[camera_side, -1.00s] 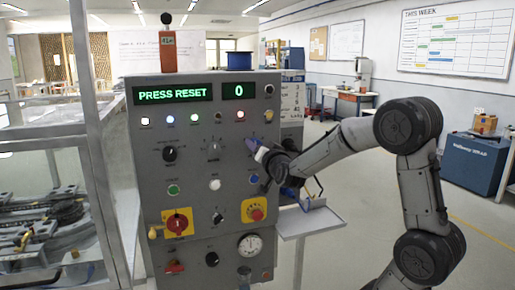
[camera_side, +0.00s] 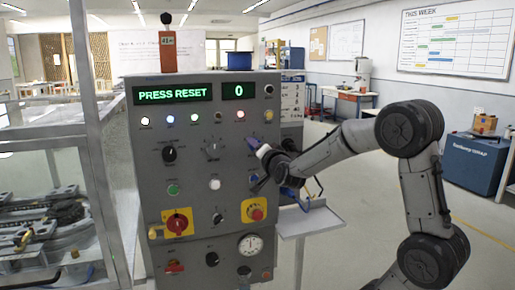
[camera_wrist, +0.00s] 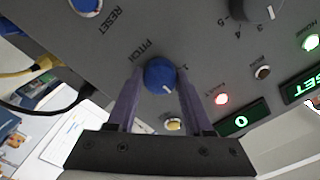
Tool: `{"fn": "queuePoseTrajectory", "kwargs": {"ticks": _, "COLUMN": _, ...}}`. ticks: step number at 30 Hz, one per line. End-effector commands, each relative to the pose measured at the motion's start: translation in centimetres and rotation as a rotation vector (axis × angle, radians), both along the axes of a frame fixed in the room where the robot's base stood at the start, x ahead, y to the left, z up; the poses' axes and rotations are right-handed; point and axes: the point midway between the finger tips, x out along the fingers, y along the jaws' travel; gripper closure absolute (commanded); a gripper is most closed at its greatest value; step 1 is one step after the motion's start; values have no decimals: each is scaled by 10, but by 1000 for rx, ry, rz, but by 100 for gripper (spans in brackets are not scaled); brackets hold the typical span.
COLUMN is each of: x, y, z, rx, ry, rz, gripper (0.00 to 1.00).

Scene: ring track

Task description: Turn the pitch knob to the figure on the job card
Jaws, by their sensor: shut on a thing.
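The blue pitch knob (camera_wrist: 158,74) sits on the grey panel between the two purple fingers of my gripper (camera_wrist: 161,80) in the wrist view. My gripper is shut on it. A white mark on the knob points toward the gripper's body. The word PITCH is printed beside it, and a scale figure shows near the right finger. In the side view my gripper (camera_side: 252,145) is at the panel's right part and hides the knob. A white card (camera_side: 292,97) hangs at the cabinet's right edge; its print is too small to read surely.
The panel display (camera_side: 173,95) reads PRESS RESET, and the small display (camera_side: 239,91) reads 0. A blue reset button (camera_wrist: 88,5) and other knobs, lamps and switches surround the pitch knob. A grey shelf (camera_side: 312,222) juts out below my wrist.

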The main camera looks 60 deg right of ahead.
Motion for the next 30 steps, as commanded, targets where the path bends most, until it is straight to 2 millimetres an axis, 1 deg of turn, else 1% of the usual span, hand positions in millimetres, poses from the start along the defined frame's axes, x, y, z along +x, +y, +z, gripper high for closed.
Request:
{"fn": "queuePoseTrajectory", "kwargs": {"ticks": 2, "x": 0, "y": 0, "z": 0, "rx": 0, "ry": 0, "rz": -1, "gripper": 100}}
{"fn": "queuePoseTrajectory", "kwargs": {"ticks": 3, "x": 0, "y": 0, "z": 0, "rx": 0, "ry": 0, "rz": 0, "gripper": 45}}
{"fn": "queuePoseTrajectory", "kwargs": {"ticks": 7, "x": 0, "y": 0, "z": 0, "rx": -1, "ry": 1, "rz": 0, "gripper": 22}}
{"fn": "queuePoseTrajectory", "kwargs": {"ticks": 8, "x": 0, "y": 0, "z": 0, "rx": -1, "ry": 1, "rz": 0, "gripper": 19}}
{"fn": "queuePoseTrajectory", "kwargs": {"ticks": 16, "x": 0, "y": 0, "z": 0, "rx": -1, "ry": 1, "rz": 0, "gripper": 19}}
{"fn": "queuePoseTrajectory", "kwargs": {"ticks": 20, "x": -5, "y": 6, "z": 0, "rx": 0, "ry": 0, "rz": 1, "gripper": 19}}
{"fn": "queuePoseTrajectory", "kwargs": {"ticks": 23, "x": -14, "y": 15, "z": 1, "rx": -1, "ry": -1, "rz": 2, "gripper": 19}}
{"fn": "queuePoseTrajectory", "kwargs": {"ticks": 30, "x": -50, "y": 52, "z": 1, "rx": -1, "ry": -4, "rz": 6, "gripper": 19}}
